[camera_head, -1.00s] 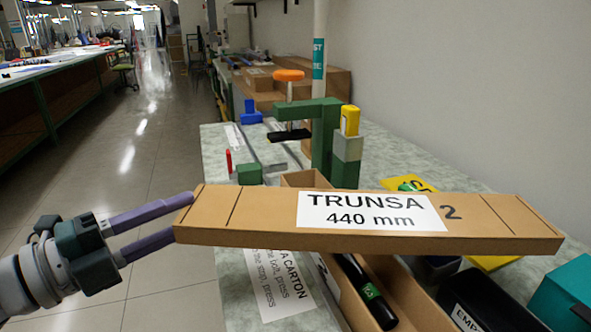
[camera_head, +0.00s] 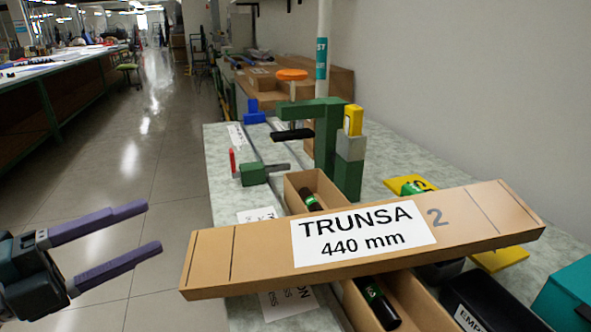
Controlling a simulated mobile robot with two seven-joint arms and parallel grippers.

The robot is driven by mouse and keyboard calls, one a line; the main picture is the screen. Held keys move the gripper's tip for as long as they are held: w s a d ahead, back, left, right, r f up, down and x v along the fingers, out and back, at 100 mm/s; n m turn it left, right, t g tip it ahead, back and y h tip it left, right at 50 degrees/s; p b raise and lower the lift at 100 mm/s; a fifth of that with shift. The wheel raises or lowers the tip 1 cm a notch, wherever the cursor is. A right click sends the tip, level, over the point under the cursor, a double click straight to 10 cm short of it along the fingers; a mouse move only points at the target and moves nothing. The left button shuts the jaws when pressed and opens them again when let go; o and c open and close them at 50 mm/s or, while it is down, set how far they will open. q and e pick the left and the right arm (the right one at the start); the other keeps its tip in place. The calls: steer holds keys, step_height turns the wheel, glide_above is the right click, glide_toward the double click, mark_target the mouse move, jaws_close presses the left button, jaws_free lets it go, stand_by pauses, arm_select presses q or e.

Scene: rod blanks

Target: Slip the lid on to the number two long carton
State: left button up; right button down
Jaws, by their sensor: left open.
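The long cardboard lid (camera_head: 265,252), marked TRUNSA 440 mm and 2, lies crosswise over an open long carton (camera_head: 415,300). Its right end is higher in the picture than its left end, which juts out past the bench edge. Black rods with green bands (camera_head: 378,300) show inside the carton on both sides of the lid. The lid hides the carton's middle. My left gripper (camera_head: 153,228) is open and empty, left of the lid's left end and apart from it. My right gripper does not show.
A green press (camera_head: 325,140) with an orange knob stands behind the carton on the bench (camera_head: 218,160). A black box (camera_head: 490,300) and a teal box (camera_head: 568,290) stand at the right. A yellow plate (camera_head: 500,258) lies behind them. Open floor lies left of the bench.

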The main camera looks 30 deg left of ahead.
arm_select(q)
steer(key=v, duration=0.6)
stand_by(0.7)
steer(key=shift+o, duration=0.5)
steer(key=shift+r, duration=0.1)
